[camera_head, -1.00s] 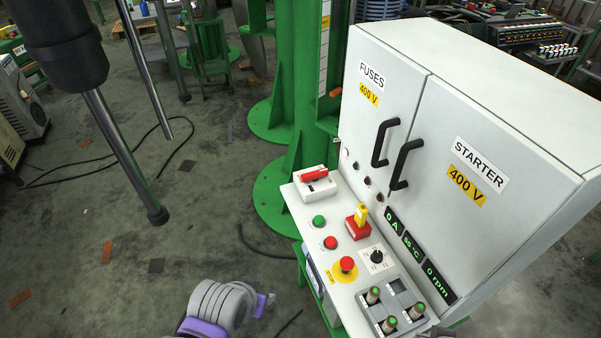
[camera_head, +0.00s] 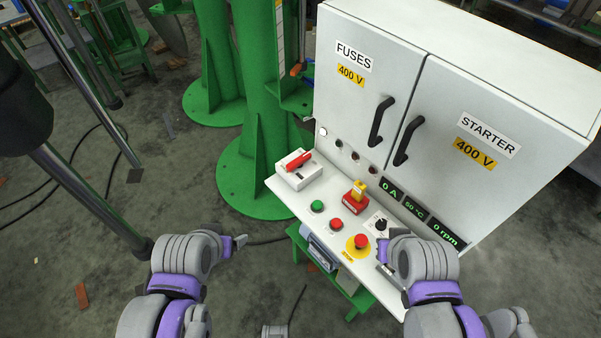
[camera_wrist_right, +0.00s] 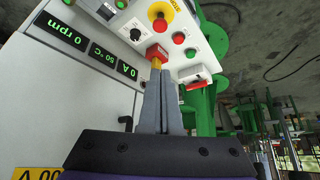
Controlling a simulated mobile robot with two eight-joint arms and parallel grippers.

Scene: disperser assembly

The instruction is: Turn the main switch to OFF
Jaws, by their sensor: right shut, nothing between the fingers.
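A red block with a yellow handle (camera_head: 357,191) stands on the sloped control panel; it also shows in the right wrist view (camera_wrist_right: 157,54). A white box with a red lever (camera_head: 298,162) sits at the panel's far left end. I see no label telling which is the main switch. My right gripper (camera_head: 383,248) is over the panel's right part, near the black rotary knob. In the right wrist view its fingers (camera_wrist_right: 163,72) are together and empty, lined up with the yellow handle in the picture; contact is unclear. My left gripper (camera_head: 240,242) is left of the panel, its fingers too small to judge.
The panel holds a green button (camera_head: 317,206), a red button (camera_head: 336,224), an emergency stop (camera_head: 361,242) on yellow and a black knob (camera_head: 381,225). The cabinet (camera_head: 440,120) with two black handles rises behind. A green column (camera_head: 262,100) stands to the left.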

